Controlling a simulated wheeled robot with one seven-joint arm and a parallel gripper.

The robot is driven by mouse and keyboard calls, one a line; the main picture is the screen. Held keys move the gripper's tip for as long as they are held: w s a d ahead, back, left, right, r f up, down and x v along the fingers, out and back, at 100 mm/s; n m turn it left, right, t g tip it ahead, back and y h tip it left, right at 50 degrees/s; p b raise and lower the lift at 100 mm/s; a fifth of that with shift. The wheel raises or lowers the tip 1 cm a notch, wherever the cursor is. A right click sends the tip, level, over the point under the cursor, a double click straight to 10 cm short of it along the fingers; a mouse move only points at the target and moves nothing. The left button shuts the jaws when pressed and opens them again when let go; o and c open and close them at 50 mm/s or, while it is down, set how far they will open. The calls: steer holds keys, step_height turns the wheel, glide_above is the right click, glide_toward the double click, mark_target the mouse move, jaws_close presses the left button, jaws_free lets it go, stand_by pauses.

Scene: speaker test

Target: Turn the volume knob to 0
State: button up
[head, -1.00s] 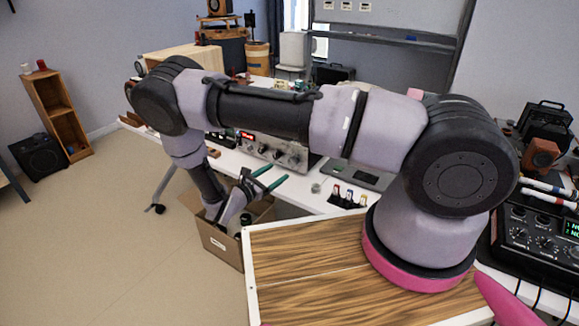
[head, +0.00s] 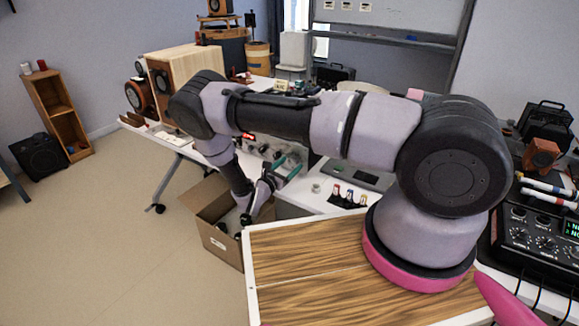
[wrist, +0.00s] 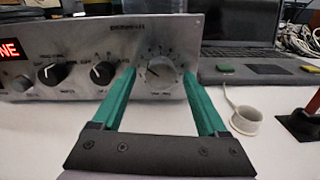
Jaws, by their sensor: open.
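A silver amplifier-like unit (wrist: 120,35) stands on the white table, its front panel facing my gripper. A round silver knob (wrist: 160,69) with a ring of scale marks is on the panel's right part; its label is too small to read. Two black knobs (wrist: 52,73) (wrist: 102,72) sit to its left. My gripper (wrist: 159,75) is open, its teal fingers on either side of the silver knob in the picture; contact cannot be told. In the head view, my gripper (head: 287,167) is in front of the unit (head: 262,147), which my arm partly hides.
An open cardboard box (head: 222,245) stands below my gripper. A wooden speaker cabinet (head: 190,68) is at the table's left end.

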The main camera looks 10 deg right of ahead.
steer(key=shift+d, duration=0.1)
jaws_close()
steer(key=shift+n, duration=0.3)
steer(key=n, duration=0.2)
steer(key=shift+n, duration=0.4)
steer(key=n, duration=0.4)
steer(key=shift+n, duration=0.3)
steer(key=n, duration=0.4)
steer(key=shift+n, duration=2)
